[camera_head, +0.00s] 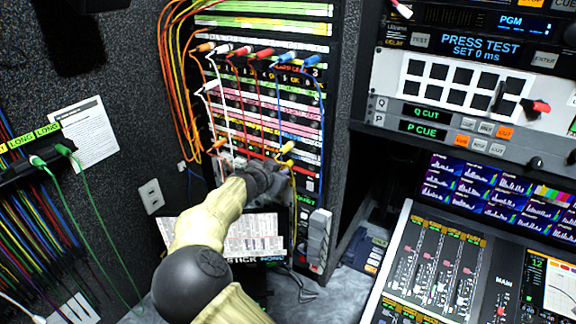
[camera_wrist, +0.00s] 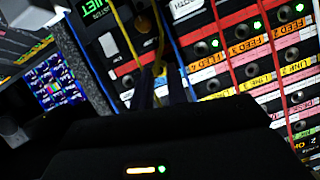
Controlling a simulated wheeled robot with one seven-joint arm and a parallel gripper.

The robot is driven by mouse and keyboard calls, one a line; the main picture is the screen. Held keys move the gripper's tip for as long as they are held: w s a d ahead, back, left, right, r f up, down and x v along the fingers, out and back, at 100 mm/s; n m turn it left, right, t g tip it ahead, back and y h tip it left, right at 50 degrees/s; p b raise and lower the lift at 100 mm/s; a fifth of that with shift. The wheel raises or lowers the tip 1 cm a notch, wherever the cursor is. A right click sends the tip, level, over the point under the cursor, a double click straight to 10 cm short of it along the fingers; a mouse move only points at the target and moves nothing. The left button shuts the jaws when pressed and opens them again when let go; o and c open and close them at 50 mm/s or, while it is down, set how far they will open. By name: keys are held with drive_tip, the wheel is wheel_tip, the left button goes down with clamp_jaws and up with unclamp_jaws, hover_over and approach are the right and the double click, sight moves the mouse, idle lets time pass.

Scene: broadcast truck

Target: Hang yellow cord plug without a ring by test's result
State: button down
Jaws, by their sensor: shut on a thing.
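My gripper (camera_head: 283,180) is at the lower right of the patch bay (camera_head: 325,110), its fingers partly hidden by my wrist in the head view. In the head view, yellow plug parts (camera_head: 287,147) show just above my gripper. I cannot tell whether the held plug is seated in a jack. The delay unit's screen (camera_head: 482,47) reads "PRESS TEST SET 0 ms". I see no ring clearly.
Orange, white, red and blue plugs (camera_head: 264,53) fill the bay's upper row, their cords hanging across the panel. A left-hand holder (camera_head: 40,160) labelled "LONG" carries green cords. A paper sheet (camera_head: 85,133) is on the wall. The mixing console (camera_head: 430,265) stands at right.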

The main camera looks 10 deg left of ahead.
drive_tip(key=shift+s+a+b, duration=0.3)
drive_tip(key=shift+s+b, duration=0.5)
drive_tip(key=shift+b, duration=0.2)
drive_tip(key=shift+s+a+b, duration=0.25)
drive_tip(key=shift+s+b, duration=0.5)
drive_tip(key=shift+b, duration=0.2)
idle(1.7)
drive_tip(key=shift+s+a+b, duration=0.3)
drive_tip(key=shift+s+b, duration=0.45)
drive_tip(key=shift+s, duration=0.05)
drive_tip(key=shift+s+a+b, duration=0.25)
drive_tip(key=shift+s+b, duration=0.5)
drive_tip(key=shift+s+a+b, duration=0.25)
drive_tip(key=shift+s+b, duration=0.15)
drive_tip(key=shift+s, duration=0.35)
drive_tip(key=shift+s+a+b, duration=0.2)
drive_tip(key=shift+s+b, duration=0.2)
drive_tip(key=shift+s, duration=0.3)
drive_tip(key=shift+w, duration=0.1)
